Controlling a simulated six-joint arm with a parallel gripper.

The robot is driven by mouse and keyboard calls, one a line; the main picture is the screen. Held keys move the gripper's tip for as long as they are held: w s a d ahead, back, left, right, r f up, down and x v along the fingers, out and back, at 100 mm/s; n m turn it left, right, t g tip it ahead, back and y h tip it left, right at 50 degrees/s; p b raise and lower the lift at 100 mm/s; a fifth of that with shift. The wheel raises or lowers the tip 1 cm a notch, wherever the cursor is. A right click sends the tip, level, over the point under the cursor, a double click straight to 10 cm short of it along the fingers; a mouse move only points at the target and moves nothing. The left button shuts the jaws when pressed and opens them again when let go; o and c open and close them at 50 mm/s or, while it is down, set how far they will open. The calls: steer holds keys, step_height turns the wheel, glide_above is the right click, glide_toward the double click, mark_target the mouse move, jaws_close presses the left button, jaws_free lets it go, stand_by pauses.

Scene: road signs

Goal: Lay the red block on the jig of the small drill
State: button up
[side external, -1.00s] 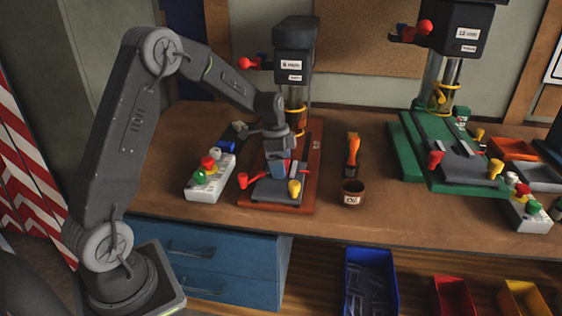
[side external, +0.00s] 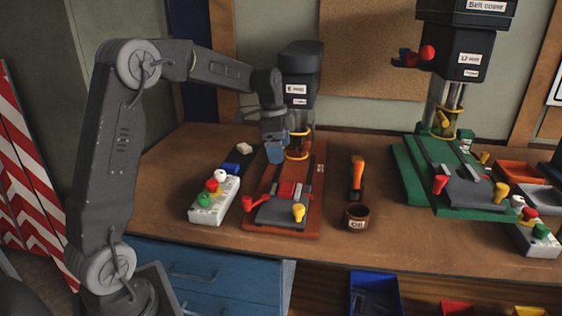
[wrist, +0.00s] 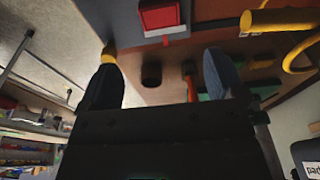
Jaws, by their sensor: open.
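The red block (side external: 287,189) lies on the grey jig (side external: 277,212) of the small drill (side external: 299,88), which has a red base. In the wrist view the red block (wrist: 160,17) shows near the top edge, flat on the grey jig (wrist: 122,22). My gripper (side external: 275,154) is up above the back of the jig, clear of the block. In the wrist view my gripper (wrist: 163,80) has its two blue fingers wide apart with nothing between them.
A button box (side external: 214,200) stands left of the drill. A brush with an orange handle (side external: 357,172) and an oil pot (side external: 357,217) stand to its right. A larger drill on a green base (side external: 408,170) is further right. A yellow ring (side external: 298,140) is close to my gripper.

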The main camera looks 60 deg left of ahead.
steer(key=s+d+r+n+t+y, duration=0.1)
steer(key=s+d+r+n, duration=0.15)
steer(key=s+d, duration=0.35)
steer(key=s+d+r+n+t, duration=0.1)
steer(key=s+d+r+n, duration=0.1)
steer(key=s+d+r, duration=0.3)
steer(key=s+d+f+n+t, duration=0.2)
steer(key=s+d, duration=0.4)
steer(key=s, duration=0.7)
steer(key=shift+s+d+f+n, duration=0.2)
steer(key=shift+f+n, duration=0.5)
steer(key=shift+n, duration=0.55)
steer(key=shift+w, duration=0.1)
steer(key=shift+c, duration=0.2)
